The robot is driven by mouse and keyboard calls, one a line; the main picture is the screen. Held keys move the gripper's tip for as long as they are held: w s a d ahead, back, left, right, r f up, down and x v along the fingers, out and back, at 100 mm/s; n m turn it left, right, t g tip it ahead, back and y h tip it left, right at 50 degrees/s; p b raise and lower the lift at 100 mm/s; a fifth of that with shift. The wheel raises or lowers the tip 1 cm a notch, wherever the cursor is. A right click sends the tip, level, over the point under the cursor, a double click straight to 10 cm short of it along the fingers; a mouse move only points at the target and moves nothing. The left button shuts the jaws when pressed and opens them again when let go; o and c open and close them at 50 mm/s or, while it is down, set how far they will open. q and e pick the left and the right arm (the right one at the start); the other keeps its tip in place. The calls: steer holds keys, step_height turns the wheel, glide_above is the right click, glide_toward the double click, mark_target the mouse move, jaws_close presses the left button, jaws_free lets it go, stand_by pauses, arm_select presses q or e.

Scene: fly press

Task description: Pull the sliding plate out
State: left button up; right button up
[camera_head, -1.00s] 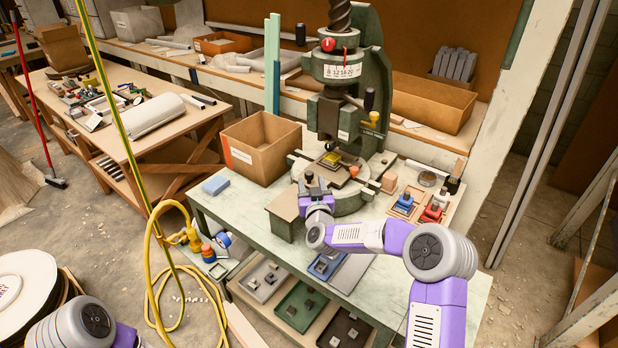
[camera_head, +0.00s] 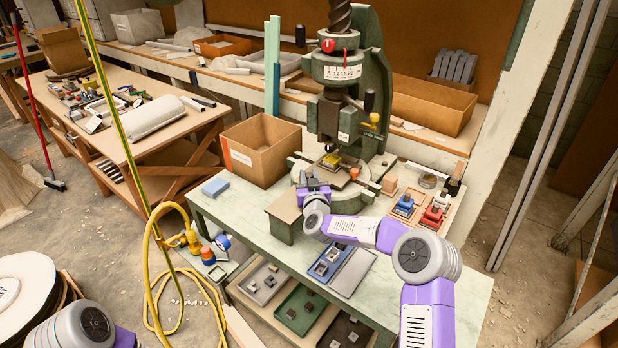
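The green fly press (camera_head: 375,75) stands on the pale green bench. Under its ram, a dark sliding plate (camera_head: 339,178) lies on the round base, with a yellow block (camera_head: 331,160) on it. My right gripper (camera_head: 311,185) is at the front of the press base, close to the plate's near edge. Its fingers are small and partly hidden, so I cannot tell whether they touch the plate or how far they are open. My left gripper is out of view; only part of that arm shows at the bottom left.
An open cardboard box (camera_head: 262,150) stands left of the press. A wooden tray (camera_head: 422,207) with blue and red pieces is to the right. A blue tray (camera_head: 352,270) with metal parts lies in front, below my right forearm. The bench's right front is clear.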

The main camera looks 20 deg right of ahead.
steer(key=shift+r, duration=0.1)
jaws_close()
steer(key=shift+a, duration=0.1)
steer(key=s+a+b, duration=0.1)
steer(key=s+a, duration=0.9)
steer(key=a, duration=0.3)
steer(key=shift+s+a+b, duration=0.2)
steer(key=shift+s+b, duration=0.1)
steer(key=shift+b, duration=0.05)
steer(key=o, duration=0.7)
jaws_free()
steer(key=s+p, duration=0.1)
steer(key=s, duration=0.6)
steer(key=shift+s+a, duration=0.25)
steer(key=shift+a, duration=0.2)
